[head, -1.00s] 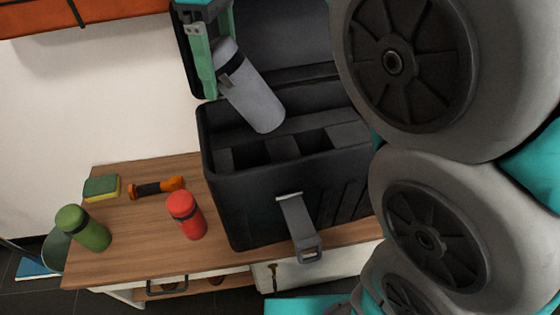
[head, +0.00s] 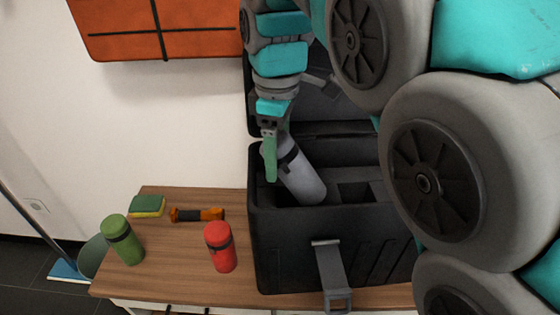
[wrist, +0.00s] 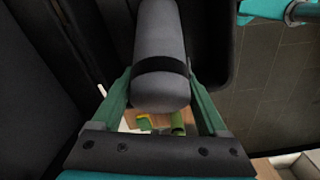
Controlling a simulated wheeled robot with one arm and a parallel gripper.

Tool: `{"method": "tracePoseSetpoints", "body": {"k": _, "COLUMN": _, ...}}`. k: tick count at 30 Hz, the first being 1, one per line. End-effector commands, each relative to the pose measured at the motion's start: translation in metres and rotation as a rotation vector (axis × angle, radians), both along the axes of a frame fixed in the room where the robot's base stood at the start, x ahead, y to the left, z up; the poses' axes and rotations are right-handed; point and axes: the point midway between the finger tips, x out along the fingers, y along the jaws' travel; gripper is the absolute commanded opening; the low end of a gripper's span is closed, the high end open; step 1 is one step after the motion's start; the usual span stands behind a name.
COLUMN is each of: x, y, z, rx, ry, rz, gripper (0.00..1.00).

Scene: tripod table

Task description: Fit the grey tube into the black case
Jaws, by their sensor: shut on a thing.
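The grey tube (head: 303,178), with a black band near its top, is held tilted at the left part of the open black case (head: 335,248). Its lower end points down and right, over or just inside the case's opening; I cannot tell which. My gripper (head: 272,152) is shut on the tube near its banded end. In the wrist view the tube (wrist: 160,45) lies between the green fingers (wrist: 160,82), with dark case walls around it.
The case stands on a wooden table (head: 180,278), its lid open at the back. Left of it are a red bottle (head: 220,248), a green bottle (head: 122,240), a flashlight (head: 197,214) and a sponge (head: 147,206).

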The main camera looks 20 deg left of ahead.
Motion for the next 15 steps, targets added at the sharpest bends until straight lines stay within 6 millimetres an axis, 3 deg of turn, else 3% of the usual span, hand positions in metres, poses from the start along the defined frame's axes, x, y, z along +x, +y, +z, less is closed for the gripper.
{"method": "tracePoseSetpoints", "body": {"k": 1, "x": 0.0008, "y": 0.0000, "z": -0.0080, "rx": -0.001, "ry": 0.001, "rz": 0.001, "gripper": 0.00}}
{"method": "tracePoseSetpoints", "body": {"k": 7, "x": 0.0012, "y": -0.0003, "z": -0.0100, "rx": -0.003, "ry": 0.004, "rz": 0.001, "gripper": 0.00}}
{"method": "tracePoseSetpoints", "body": {"k": 8, "x": 0.0011, "y": -0.0004, "z": -0.0104, "rx": -0.003, "ry": 0.004, "rz": 0.001, "gripper": 0.78}}
{"method": "tracePoseSetpoints", "body": {"k": 14, "x": 0.0012, "y": -0.0002, "z": -0.0099, "rx": -0.002, "ry": 0.003, "rz": 0.001, "gripper": 1.00}}
{"method": "tracePoseSetpoints", "body": {"k": 15, "x": 0.0012, "y": -0.0002, "z": -0.0097, "rx": -0.002, "ry": 0.003, "rz": 0.001, "gripper": 1.00}}
